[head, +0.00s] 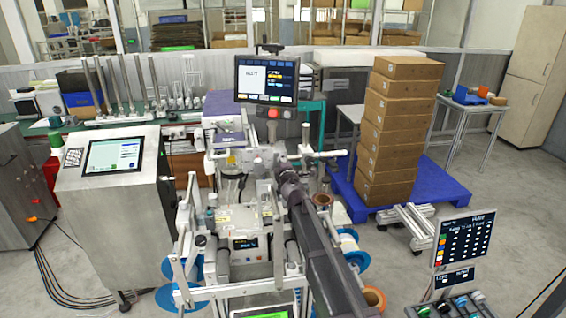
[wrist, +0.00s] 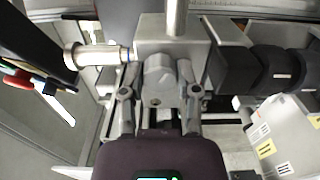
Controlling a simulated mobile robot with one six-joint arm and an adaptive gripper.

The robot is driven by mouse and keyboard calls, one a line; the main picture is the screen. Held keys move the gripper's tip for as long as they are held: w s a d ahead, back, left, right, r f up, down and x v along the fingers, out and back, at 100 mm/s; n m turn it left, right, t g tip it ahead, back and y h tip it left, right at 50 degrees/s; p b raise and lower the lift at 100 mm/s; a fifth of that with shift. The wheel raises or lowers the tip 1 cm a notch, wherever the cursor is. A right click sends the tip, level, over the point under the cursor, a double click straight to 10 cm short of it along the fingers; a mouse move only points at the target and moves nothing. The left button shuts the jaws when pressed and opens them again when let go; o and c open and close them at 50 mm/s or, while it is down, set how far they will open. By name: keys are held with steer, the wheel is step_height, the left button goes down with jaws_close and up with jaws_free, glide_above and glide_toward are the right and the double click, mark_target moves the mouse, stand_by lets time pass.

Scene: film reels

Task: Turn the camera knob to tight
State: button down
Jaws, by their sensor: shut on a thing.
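The camera knob, a grey lobed knob (wrist: 160,74), sits against a metal block (wrist: 188,34) in the wrist view. My gripper (wrist: 158,88) is shut on it, with one finger on each side. In the head view my gripper (head: 272,155) reaches into the middle of the machine (head: 238,215), below the screen on its post. The knob cannot be made out there, as my gripper and the machine parts cover it. I cannot tell from the knob's face how far it is turned.
Black cylinders (wrist: 268,70) lie right of the knob, and a metal rod with a round end (wrist: 85,56) lies left. A monitor (head: 266,78) stands above the machine. Stacked boxes (head: 392,135) stand on a blue pallet (head: 437,190) to the right. A control cabinet (head: 110,210) stands left.

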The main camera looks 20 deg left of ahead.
steer(key=shift+w, duration=0.15)
steer(key=shift+c, duration=1.7)
jaws_free()
steer(key=shift+s, duration=0.2)
steer(key=v, duration=1.1)
steer(key=shift+s+d, duration=0.2)
steer(key=shift+s, duration=0.15)
